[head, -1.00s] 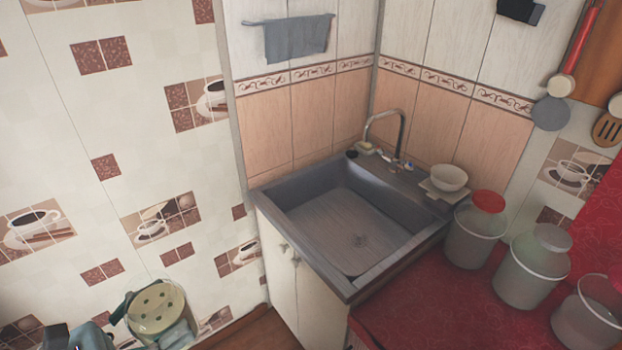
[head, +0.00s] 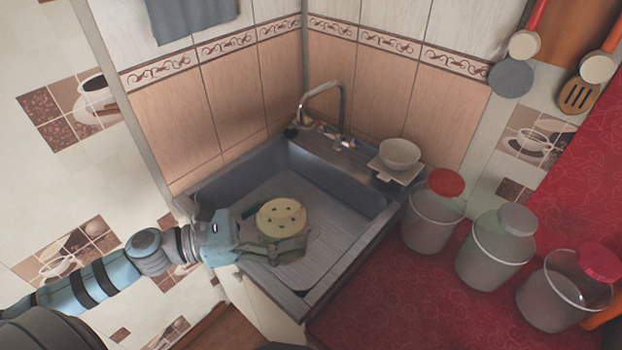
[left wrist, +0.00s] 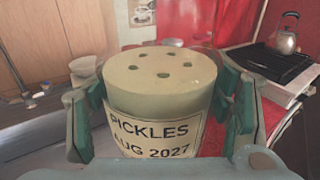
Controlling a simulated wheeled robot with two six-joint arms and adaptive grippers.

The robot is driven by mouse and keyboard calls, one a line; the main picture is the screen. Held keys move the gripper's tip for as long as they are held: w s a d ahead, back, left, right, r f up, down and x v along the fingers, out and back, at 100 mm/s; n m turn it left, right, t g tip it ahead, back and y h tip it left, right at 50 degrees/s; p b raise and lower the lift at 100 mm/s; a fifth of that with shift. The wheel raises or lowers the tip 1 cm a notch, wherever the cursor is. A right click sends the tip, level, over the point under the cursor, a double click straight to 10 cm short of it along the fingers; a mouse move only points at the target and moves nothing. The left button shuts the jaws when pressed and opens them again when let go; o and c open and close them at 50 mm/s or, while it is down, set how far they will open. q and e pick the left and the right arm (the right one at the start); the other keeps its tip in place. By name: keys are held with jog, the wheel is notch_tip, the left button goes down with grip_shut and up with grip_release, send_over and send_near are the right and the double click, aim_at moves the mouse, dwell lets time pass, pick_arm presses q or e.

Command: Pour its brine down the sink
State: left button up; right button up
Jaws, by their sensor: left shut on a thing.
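The pickle jar (head: 281,217) has a pale top with several dark holes. In the left wrist view the jar (left wrist: 160,85) stands upright relative to the camera, with a label reading "PICKLES AUG 2027". My left gripper (head: 276,243) is shut on its sides, and its green fingers show left and right of the jar in the left wrist view. The jar appears over the basin of the grey sink (head: 335,205). Its height above the basin is hard to tell, and no liquid is seen flowing. My right gripper is not in view.
A curved faucet (head: 325,90) rises at the sink's back. A white bowl (head: 399,154) sits at the sink's back right corner. A stove with a kettle (left wrist: 287,34) shows in the left wrist view.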

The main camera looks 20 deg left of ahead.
pick_arm(q)
jog(key=w+a+f+n+t+y+b, duration=0.3)
jog(key=w+a+f+n+y, duration=0.1)
jog(key=w+a+f, duration=0.3)
jog(key=w+a+f+n+t+y+b, duration=0.3)
jog(key=w+a+f+y, duration=0.4)
jog(key=w, duration=0.5)
jog(key=shift+f+n+t+y, duration=0.3)
jog(key=shift+f+n+t, duration=0.1)
jog(key=shift+f+n, duration=0.45)
jog(key=shift+r, duration=0.15)
jog(key=shift+b, duration=0.3)
jog(key=w+f+m+b, duration=0.1)
jog(key=w+m, duration=0.1)
jog(key=w+a+f+m+b, duration=0.1)
jog(key=w+f+m, duration=0.1)
jog(key=shift+w+a+f+m+g+b, duration=0.1)
jog(key=shift+w+f+m+g+b, duration=0.05)
jog(key=shift+m+g+b, duration=0.2)
